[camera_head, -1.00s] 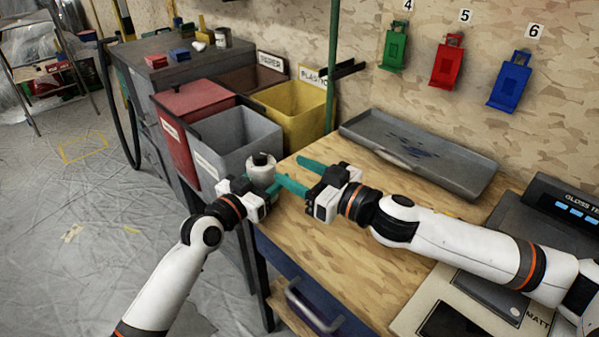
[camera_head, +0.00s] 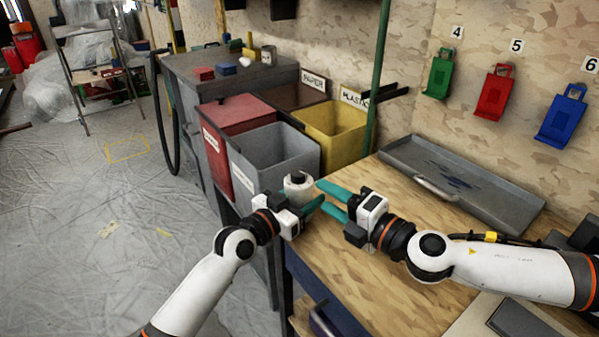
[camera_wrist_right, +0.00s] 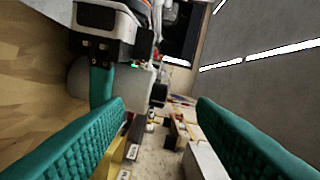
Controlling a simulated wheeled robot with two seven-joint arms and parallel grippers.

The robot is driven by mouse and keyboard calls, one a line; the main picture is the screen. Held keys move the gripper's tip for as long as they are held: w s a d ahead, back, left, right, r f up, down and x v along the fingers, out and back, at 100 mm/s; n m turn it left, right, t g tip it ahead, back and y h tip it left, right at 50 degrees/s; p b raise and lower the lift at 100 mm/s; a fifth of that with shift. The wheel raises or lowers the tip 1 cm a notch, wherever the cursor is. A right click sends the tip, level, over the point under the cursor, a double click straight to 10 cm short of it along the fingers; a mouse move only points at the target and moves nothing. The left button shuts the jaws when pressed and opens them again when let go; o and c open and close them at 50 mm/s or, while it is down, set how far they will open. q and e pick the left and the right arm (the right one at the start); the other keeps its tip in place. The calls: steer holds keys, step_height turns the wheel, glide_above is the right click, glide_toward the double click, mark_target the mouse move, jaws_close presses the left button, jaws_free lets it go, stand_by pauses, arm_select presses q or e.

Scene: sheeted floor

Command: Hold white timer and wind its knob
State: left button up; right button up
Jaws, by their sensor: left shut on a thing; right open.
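The white timer (camera_head: 297,188) is a small pale round body with a dark knob (camera_head: 298,176) on top. It is upright near the table's left corner. My left gripper (camera_head: 303,207) is shut on it from the front, and its fingers hide the lower part. My right gripper (camera_head: 322,196) is open, to the right of the timer, with teal fingers pointing left at it. In the right wrist view, the open fingers (camera_wrist_right: 160,110) frame the dark knob (camera_wrist_right: 158,92), beyond the tips. The pale timer body (camera_wrist_right: 134,82) is partly behind a left finger there.
Grey bin (camera_head: 275,150), red bin (camera_head: 232,112) and yellow bin (camera_head: 335,130) stand behind the timer. A grey metal tray (camera_head: 470,190) lies on the wooden table (camera_head: 375,285) at the back right. Red, green and blue holders hang on the wall. The table's middle is clear.

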mark_target(304, 176)
steer(key=w+a+n, duration=0.2)
steer(key=n, duration=0.3)
steer(key=w+a+n, duration=0.2)
steer(key=w+n, duration=0.1)
steer(key=n, duration=0.2)
steer(key=w+a+n, duration=0.2)
steer(key=w+n, duration=0.1)
steer(key=n, duration=0.2)
steer(key=shift+a+r+y, duration=0.1)
steer(key=shift+r+y, duration=0.2)
steer(key=c, duration=1)
steer(key=shift+o, duration=0.2)
